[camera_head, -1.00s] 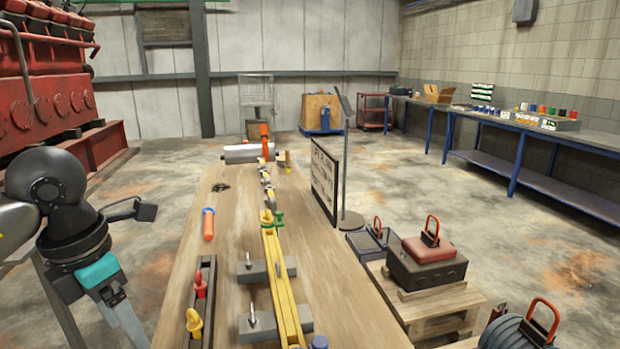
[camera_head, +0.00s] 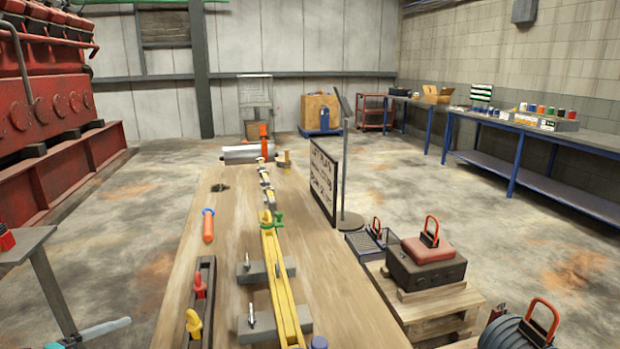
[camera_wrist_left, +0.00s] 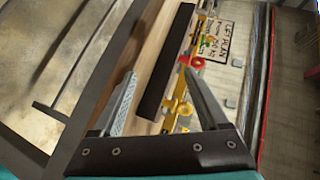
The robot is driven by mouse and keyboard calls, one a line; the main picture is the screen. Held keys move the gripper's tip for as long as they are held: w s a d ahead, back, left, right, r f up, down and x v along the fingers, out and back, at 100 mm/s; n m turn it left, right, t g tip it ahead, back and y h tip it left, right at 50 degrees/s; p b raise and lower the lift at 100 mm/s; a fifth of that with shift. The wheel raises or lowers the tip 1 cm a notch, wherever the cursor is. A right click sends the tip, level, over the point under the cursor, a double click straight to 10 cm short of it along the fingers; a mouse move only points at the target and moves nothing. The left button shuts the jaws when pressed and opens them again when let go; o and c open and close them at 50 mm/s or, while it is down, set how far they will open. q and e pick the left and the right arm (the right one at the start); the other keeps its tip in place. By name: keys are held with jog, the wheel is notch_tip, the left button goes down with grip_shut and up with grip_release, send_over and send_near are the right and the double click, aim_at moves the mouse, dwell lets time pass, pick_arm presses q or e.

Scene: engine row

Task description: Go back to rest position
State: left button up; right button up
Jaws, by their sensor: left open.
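My left gripper (camera_wrist_left: 160,72) shows in the left wrist view with its two fingers spread apart and nothing between them. My left arm and gripper are outside the head view. My right gripper shows in neither view.
The long wooden bench (camera_head: 178,305) carries a yellow rail (camera_head: 281,290), grey blocks, an orange-handled tool (camera_head: 208,226) and a dark tray (camera_head: 208,275). A grey stand (camera_head: 28,243) is at left. A pallet (camera_head: 440,312) with a dark case is at right.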

pick_arm(q)
jog(key=s+a+f+n+g+y, duration=0.1)
jog(key=s+a+f+n+y, duration=0.4)
jog(key=a, duration=0.5)
jog(key=s+a+f+n+g+y, duration=0.1)
jog(key=s+a+f+n+y, duration=0.35)
jog(key=s+a+f, duration=0.5)
jog(key=s+a+f+n+g+y, duration=0.1)
jog(key=s+a+n+g+y, duration=0.25)
jog(key=s+a, duration=0.6)
jog(key=s+a+f+n+g+y, duration=0.15)
jog(key=s+a+g+y, duration=0.35)
jog(key=s, duration=0.8)
jog(key=s+d+f+n+h, duration=0.1)
jog(key=s+d+f+h, duration=0.25)
jog(key=d+f, duration=0.75)
jog(key=s+d+f+n+h, duration=0.3)
jog(key=d+f, duration=0.4)
jog(key=d, duration=0.7)
jog(key=s+d+f+h, duration=0.1)
jog(key=d+f+h, duration=0.1)
jog(key=d, duration=1.2)
jog(key=s+d+f+h, duration=0.1)
jog(key=d+f+h, duration=0.2)
jog(key=d, duration=1.1)
jog(key=shift+d+f+g, duration=0.3)
jog(key=shift+f+g, duration=0.15)
jog(key=shift+f, duration=0.1)
